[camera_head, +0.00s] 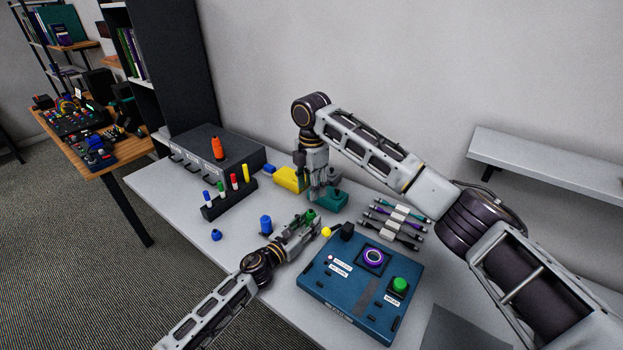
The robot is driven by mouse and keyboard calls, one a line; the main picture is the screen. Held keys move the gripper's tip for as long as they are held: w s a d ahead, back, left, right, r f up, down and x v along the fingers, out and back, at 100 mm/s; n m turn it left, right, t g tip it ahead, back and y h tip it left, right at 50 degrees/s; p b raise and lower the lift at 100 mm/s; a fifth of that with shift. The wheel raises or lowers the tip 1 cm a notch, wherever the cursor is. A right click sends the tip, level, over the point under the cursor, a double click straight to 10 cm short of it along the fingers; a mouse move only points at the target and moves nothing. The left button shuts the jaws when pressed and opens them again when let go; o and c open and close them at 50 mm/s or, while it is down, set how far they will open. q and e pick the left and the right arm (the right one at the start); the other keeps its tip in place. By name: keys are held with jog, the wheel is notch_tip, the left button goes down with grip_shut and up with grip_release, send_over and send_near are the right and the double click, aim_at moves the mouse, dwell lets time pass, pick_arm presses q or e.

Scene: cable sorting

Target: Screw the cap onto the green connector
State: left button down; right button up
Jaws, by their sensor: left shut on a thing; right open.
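My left gripper (307,222) is low over the middle of the table, shut on a small green piece (310,214) that looks like the green connector. My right gripper (318,193) points down from above, just behind the left one and beside a teal block (334,201). It is open. The two grippers are close together, and I cannot tell whether anything is between the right fingers. I cannot make out a separate green cap. The fingers hide part of the green piece.
A black rack (230,199) holds several coloured cylinders. A blue cylinder (265,224) and small blue piece (216,235) stand at left. A yellow block (289,179) is behind the grippers. A blue control panel (345,305) and bundled cables (398,220) lie to the right.

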aim_at(311, 210)
jog(key=shift+f, duration=4.4)
grip_shut()
